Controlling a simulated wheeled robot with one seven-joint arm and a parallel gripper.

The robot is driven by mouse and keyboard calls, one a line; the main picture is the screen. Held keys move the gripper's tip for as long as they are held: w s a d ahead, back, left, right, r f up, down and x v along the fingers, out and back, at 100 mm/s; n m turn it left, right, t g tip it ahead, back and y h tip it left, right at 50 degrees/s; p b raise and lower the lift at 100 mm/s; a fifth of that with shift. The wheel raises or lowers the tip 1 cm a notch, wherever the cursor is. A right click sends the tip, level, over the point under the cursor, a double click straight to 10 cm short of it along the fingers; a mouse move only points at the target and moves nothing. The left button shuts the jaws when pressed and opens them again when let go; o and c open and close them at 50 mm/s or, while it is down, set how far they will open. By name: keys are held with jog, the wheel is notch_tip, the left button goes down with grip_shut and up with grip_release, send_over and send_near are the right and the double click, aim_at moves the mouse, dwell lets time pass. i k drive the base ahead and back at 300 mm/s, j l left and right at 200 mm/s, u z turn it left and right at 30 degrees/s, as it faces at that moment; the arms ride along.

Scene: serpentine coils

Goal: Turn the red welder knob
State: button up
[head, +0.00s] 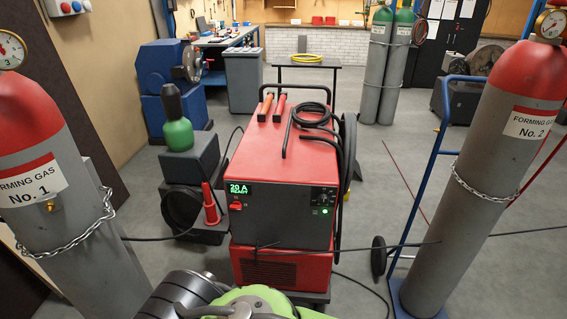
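The welder (285,170) is a red box with a dark grey front panel, in the middle of the head view. A small green light (324,211) glows at the panel's right side. My gripper is not in view. Nothing covers the knob from this viewpoint.
Chained grey, red-topped gas cylinders stand at left (75,220) and right (475,170), the right one on a blue trolley (442,140). A red cone-like object (211,205) stands left of the welder. Dark cables cross the floor. Grey and green parts fill the bottom edge.

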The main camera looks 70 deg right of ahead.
aim_at(324, 200)
jog(key=z, duration=2.35)
